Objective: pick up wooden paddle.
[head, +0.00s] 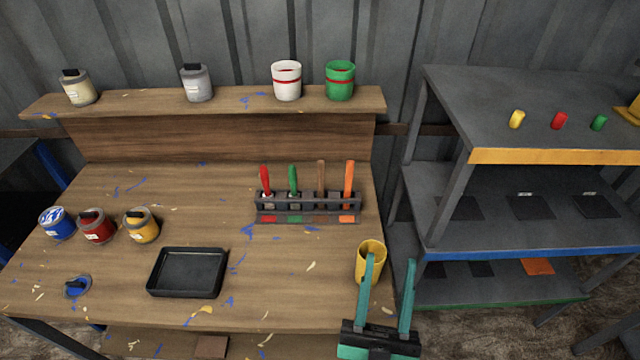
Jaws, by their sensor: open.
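A dark rack (308,202) stands at the right part of the wooden workbench. It holds upright tools with red (265,179), green (293,178), brown and orange (348,177) handles. The brown wooden handle (321,176) is third from the left and looks like the wooden paddle; its lower end is hidden in the rack. My gripper (390,261), with teal fingers, is open and appears empty at the bench's front right. It is well below and right of the rack in the picture. Its left finger overlaps a yellow cup (371,249); I cannot tell whether they touch.
A black tray (187,272) and blue (57,222), red (96,225) and yellow (142,224) cans stand on the left. White (287,82) and green (340,82) pots stand on the upper ledge. A grey shelf unit (540,115) stands right. The bench between tray and rack is clear.

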